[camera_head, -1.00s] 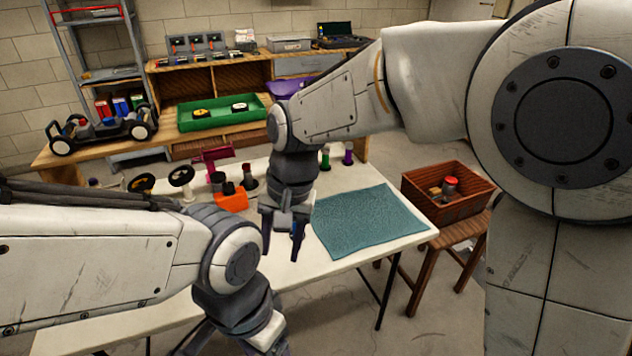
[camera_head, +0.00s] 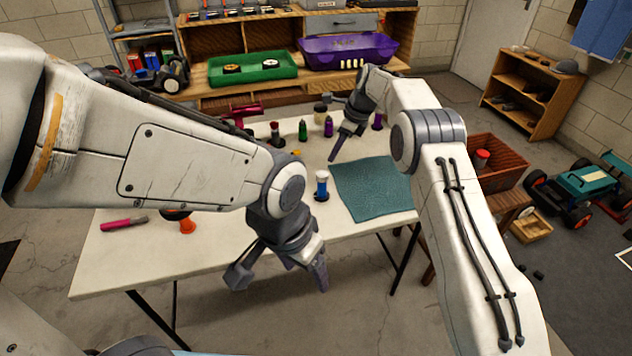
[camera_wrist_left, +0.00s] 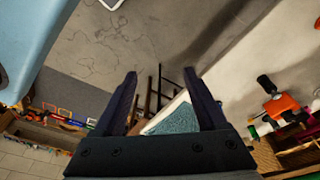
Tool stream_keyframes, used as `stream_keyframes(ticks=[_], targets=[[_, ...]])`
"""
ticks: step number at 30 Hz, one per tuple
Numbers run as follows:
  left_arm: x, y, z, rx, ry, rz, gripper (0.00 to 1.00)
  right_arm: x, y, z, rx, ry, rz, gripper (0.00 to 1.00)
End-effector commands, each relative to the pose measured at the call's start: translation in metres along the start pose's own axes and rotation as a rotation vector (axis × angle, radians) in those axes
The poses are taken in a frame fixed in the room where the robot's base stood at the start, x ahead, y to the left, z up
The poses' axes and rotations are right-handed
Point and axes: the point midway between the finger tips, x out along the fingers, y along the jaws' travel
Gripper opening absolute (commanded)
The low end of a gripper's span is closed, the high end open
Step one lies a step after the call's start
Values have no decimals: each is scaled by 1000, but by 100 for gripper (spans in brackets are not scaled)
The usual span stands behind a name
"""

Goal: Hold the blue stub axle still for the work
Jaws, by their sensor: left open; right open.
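A blue and white upright piece on a dark round foot, which looks like the blue stub axle (camera_head: 321,186), stands on the white table (camera_head: 130,262) just left of the teal mat (camera_head: 372,187). My left gripper (camera_head: 281,276) is open and empty, in front of and below that piece, near the table's front edge. In the left wrist view its open fingers (camera_wrist_left: 160,80) have nothing between them. My right gripper (camera_head: 334,128) is open and empty beyond the piece, above the mat's back edge.
Green (camera_head: 303,130) and purple (camera_head: 328,126) pieces stand at the table's back. A pink-handled tool (camera_head: 124,224) and an orange piece (camera_head: 187,226) lie left. A wooden crate (camera_head: 503,168) stands right of the table. The mat is bare. My left forearm hides part of the table.

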Motion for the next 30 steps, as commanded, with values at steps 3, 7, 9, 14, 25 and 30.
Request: stream_keyframes(ticks=[3,7,9,14,25,30], targets=[[28,-24,-54,-30,105,-36,74,0,0,0,-2,0,0,50],[58,-53,-109,-49,237,-71,74,0,0,0,-3,0,0,50],[74,-70,-136,-56,308,-89,74,0,0,1,-3,1,0,50],[114,-108,-186,-70,470,-113,74,0,1,1,-4,1,0,50],[198,-187,-239,-93,829,-139,74,0,0,0,-4,1,0,50],[218,-206,-240,-104,942,-138,74,0,0,0,-4,1,0,50]])
